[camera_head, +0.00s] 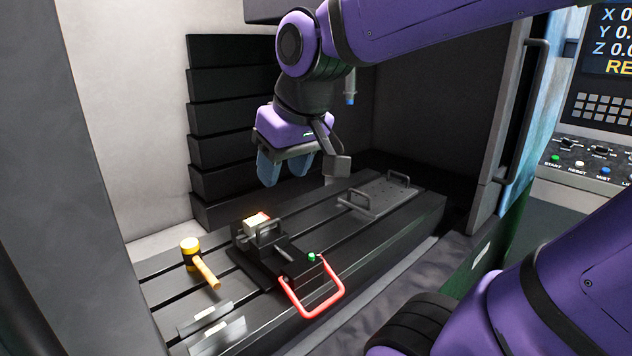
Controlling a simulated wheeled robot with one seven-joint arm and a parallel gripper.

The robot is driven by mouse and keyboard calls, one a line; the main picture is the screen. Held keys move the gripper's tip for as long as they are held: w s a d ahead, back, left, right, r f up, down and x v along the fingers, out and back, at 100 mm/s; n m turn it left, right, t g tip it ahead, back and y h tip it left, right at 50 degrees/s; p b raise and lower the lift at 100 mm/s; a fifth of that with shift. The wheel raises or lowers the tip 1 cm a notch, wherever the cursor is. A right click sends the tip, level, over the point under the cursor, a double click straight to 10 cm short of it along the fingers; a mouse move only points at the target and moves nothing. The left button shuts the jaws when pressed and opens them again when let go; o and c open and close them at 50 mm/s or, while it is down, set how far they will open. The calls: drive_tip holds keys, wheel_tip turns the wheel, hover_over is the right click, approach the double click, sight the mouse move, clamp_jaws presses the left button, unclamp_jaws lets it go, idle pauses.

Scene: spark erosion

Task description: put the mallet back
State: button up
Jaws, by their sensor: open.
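The mallet (205,269) lies on the slotted machine table (170,287) at the left. It has a yellow handle and a dark head with yellow faces; the head stands at the far left end and the handle points toward the front right. My gripper (282,172) hangs above the back of the table, to the right of and higher than the mallet. Its blue-grey fingers point down, apart and empty. No holder for the mallet can be made out.
A vise (284,255) with a light block (256,223) and a red handle (318,307) stands right of the mallet. A plate with two handles (378,195) lies behind it. Metal bars (212,322) lie in front. A control panel (600,150) is at the right.

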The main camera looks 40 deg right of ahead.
drive_tip(key=s, duration=0.6)
drive_tip(key=shift+s+d+f+t, duration=0.2)
drive_tip(key=shift+d+f+t, duration=0.15)
drive_tip(key=shift+f+t, duration=0.05)
idle(0.8)
